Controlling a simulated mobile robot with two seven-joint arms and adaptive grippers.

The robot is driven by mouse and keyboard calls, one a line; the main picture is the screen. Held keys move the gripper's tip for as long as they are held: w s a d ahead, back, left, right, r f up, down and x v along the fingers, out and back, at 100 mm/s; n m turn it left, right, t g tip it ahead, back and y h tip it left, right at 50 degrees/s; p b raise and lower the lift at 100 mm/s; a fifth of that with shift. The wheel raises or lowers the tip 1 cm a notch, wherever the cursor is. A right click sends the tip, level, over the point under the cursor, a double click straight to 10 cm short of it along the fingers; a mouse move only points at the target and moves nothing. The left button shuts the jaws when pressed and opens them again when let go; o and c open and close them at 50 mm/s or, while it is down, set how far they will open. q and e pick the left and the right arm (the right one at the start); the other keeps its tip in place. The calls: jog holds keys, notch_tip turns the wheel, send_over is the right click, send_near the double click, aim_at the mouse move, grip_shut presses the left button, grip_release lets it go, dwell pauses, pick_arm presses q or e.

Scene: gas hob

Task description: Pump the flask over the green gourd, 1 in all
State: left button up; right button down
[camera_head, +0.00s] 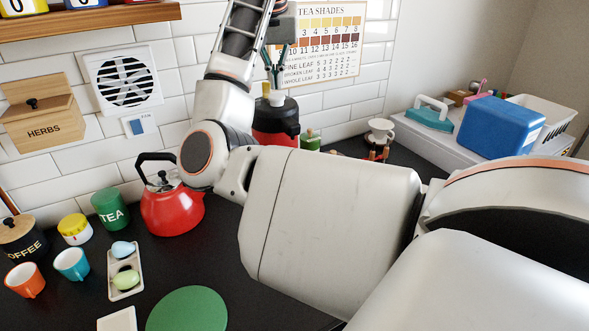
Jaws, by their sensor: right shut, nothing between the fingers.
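The flask (277,126) is red with a black top and a pale pump knob (276,99). It stands upright on the dark counter by the tiled wall, its lower part hidden behind my right arm. My right gripper (275,84) points down directly over the knob, shut and empty. I cannot tell whether its fingertips touch the knob. A small green vessel (311,139), seemingly the green gourd, stands just right of the flask, partly hidden by my arm. My left gripper is out of view.
A red kettle (172,208) stands left of my arm, near a green TEA tin (110,210), cups and a white tray (125,291). A white cup (381,131) and a blue box (500,126) are at right. My right arm covers much of the counter.

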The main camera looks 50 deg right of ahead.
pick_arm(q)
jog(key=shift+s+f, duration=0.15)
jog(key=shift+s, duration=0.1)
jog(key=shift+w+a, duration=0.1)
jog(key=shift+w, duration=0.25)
pick_arm(e)
jog(key=shift+f, duration=0.15)
